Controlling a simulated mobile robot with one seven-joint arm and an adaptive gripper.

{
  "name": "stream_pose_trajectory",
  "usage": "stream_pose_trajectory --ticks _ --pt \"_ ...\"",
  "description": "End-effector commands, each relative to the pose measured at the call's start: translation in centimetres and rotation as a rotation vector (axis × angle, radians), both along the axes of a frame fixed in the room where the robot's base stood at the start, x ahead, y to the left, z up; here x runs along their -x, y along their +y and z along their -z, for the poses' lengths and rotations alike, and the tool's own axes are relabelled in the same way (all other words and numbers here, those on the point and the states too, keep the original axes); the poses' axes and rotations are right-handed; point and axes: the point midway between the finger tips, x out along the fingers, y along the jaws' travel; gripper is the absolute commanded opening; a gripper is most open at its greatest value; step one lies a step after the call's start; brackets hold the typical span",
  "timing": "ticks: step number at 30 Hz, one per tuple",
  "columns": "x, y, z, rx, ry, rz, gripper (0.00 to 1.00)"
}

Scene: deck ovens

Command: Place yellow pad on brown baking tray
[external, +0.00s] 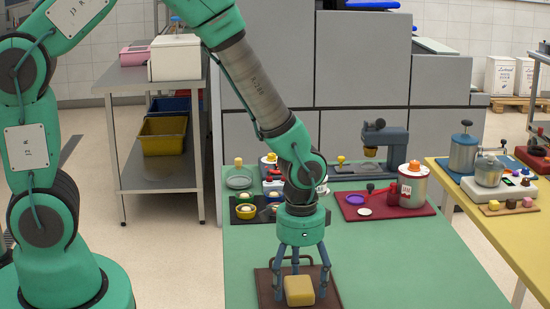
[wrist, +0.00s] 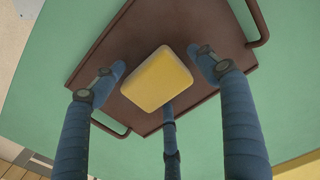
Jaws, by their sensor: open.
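The yellow pad (external: 299,290) is a rounded block lying on the brown baking tray (external: 265,284) at the front of the green table. In the wrist view the pad (wrist: 157,79) rests on the tray (wrist: 130,30), away from its rim. My gripper (external: 298,286) is above and around the pad with its three blue fingers spread. In the wrist view the open fingers of my gripper (wrist: 155,85) stand apart from the pad, with gaps on the sides. The lower finger's tip is partly hidden close to the pad's edge.
The green table (external: 420,260) is clear to the right of the tray. Behind stand a dark red mat (external: 420,209) with a canister (external: 412,186), a black tray with bowls (external: 246,211), and a grey press (external: 385,145). A yellow table (external: 520,233) is at the right.

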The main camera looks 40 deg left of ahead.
Motion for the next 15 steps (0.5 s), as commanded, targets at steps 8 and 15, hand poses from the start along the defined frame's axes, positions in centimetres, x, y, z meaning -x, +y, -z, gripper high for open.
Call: stream_pose_trajectory --ticks 8,15 --pt "0.0 0.0 -2.8 0.001 -0.001 0.0 0.73" --pt "-0.1 -0.1 -6.8 0.002 -0.004 0.0 0.73"
